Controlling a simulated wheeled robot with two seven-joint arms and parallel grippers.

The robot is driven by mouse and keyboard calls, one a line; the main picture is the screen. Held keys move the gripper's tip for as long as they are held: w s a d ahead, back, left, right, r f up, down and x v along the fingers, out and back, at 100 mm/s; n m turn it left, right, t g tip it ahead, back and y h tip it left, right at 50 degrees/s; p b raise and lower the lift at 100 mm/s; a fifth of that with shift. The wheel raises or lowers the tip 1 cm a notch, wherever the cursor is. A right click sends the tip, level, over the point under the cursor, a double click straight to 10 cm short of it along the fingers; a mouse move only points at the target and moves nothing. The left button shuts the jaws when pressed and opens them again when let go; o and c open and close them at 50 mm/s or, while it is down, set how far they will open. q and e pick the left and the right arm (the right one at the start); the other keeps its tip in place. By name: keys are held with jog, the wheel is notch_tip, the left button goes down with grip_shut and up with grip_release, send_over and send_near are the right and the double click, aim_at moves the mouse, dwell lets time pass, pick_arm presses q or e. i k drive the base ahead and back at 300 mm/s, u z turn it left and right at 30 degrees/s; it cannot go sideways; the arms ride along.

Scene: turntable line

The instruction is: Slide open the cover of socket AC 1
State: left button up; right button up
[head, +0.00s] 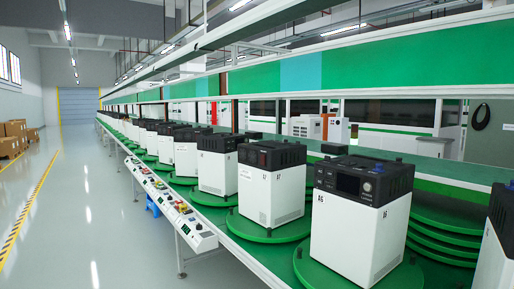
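Neither of my grippers is in the head view. A line of white units with black tops stands on green turntables. The nearest whole one, marked A6 (345,235), is right of centre on its turntable (325,277) and shows a dark front panel (350,184) with a small screen and a knob. Another unit (268,195) stands behind it to the left. I cannot make out a socket or cover labelled AC 1 on any unit.
A sloped control strip (172,206) with buttons runs along the line's left edge. A cut-off unit (497,262) stands at the right edge. Stacked green discs (445,238) lie behind A6. The grey aisle floor (95,215) at left is clear; cardboard boxes (12,138) stand far left.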

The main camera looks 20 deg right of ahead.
aim_at(328, 158)
jog(key=z, duration=0.05)
jog(key=i, duration=1.1)
jog(key=z, duration=0.45)
